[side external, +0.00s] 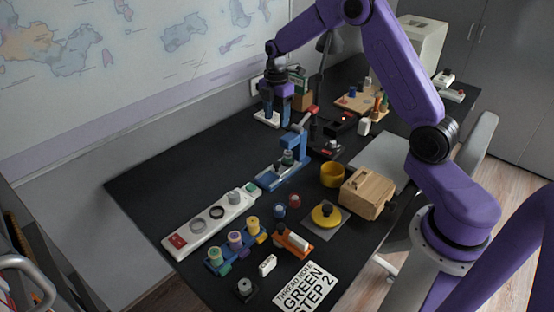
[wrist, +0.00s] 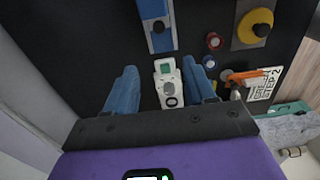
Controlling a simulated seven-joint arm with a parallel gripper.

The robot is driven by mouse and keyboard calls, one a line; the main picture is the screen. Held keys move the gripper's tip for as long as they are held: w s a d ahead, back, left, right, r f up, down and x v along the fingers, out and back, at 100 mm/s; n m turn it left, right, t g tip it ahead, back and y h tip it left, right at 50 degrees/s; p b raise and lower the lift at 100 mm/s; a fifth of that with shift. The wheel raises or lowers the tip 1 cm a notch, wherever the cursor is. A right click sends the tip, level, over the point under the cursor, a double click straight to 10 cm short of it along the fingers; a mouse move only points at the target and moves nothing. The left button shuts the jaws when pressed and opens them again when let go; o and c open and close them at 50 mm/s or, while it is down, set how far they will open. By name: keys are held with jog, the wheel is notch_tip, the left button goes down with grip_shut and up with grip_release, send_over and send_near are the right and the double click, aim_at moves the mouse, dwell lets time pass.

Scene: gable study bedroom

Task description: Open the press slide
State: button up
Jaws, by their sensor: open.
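The press (side external: 283,170) is a blue device in the middle of the table, with a long blue base, a blue upright and a lever with a red tip. I cannot tell whether its slide is open or shut. Its blue base (wrist: 155,22) also shows at the top of the wrist view. My gripper (side external: 276,117) is above the table's back edge near the wall, behind and apart from the press. In the wrist view my gripper's blue fingers (wrist: 164,88) are spread wide with nothing held between them.
A white strip (side external: 205,226) with rings and a green square lies left of the press. The table's back left is bare.

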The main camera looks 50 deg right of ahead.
aim_at(277, 163)
jog(key=f, duration=1.7)
jog(key=shift+w+d+f, duration=0.1)
jog(key=shift+d+f, duration=0.1)
jog(key=shift+f, duration=0.05)
